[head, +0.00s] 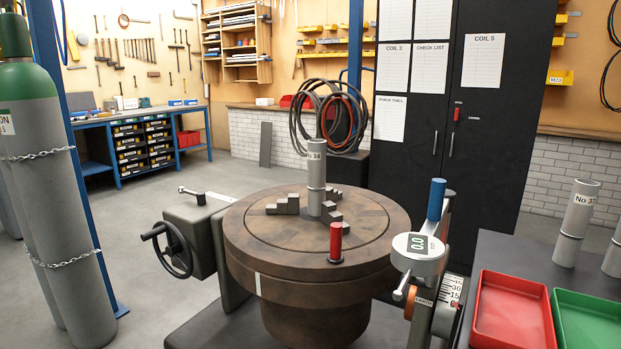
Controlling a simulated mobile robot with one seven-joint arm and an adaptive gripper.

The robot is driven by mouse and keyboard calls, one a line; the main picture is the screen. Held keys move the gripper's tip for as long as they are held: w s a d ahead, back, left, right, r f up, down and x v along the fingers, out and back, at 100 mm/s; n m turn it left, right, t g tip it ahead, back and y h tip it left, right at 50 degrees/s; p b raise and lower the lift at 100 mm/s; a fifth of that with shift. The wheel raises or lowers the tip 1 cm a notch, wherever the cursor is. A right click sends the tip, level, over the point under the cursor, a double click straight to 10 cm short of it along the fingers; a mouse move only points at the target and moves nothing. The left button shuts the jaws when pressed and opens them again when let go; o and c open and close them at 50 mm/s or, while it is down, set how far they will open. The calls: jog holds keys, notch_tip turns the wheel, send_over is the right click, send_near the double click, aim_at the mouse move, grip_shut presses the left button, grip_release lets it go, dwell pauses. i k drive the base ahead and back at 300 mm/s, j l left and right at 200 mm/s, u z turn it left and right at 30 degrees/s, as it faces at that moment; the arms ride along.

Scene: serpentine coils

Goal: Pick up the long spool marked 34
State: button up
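No spool with a readable 34 shows in the head view. A tall grey spool marked No 38 (316,178) stands upright on the round brown turntable (250,229), among stepped grey blocks. Another tall grey spool (575,224) stands upright on the dark table at the right; its label starts "No 3" and the last digit is unclear, perhaps 7. A third grey spool (613,258) is cut by the right picture edge, with no number readable. My gripper is not in view.
A red tray (512,312) and a green tray (587,320) lie on the dark table (508,251). A gauge (418,252) and blue post stand beside the turntable. A handwheel (171,249) juts out left. Chained gas cylinders (50,200) stand far left. Floor is free behind the handwheel.

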aim_at(316, 147)
jog(key=i+l, duration=0.15)
jog(key=l, duration=0.2)
jog(key=i+l, duration=0.2)
jog(key=l, duration=0.15)
jog(key=i+l+z, duration=0.1)
jog(key=l, duration=0.25)
jog(key=i, duration=0.05)
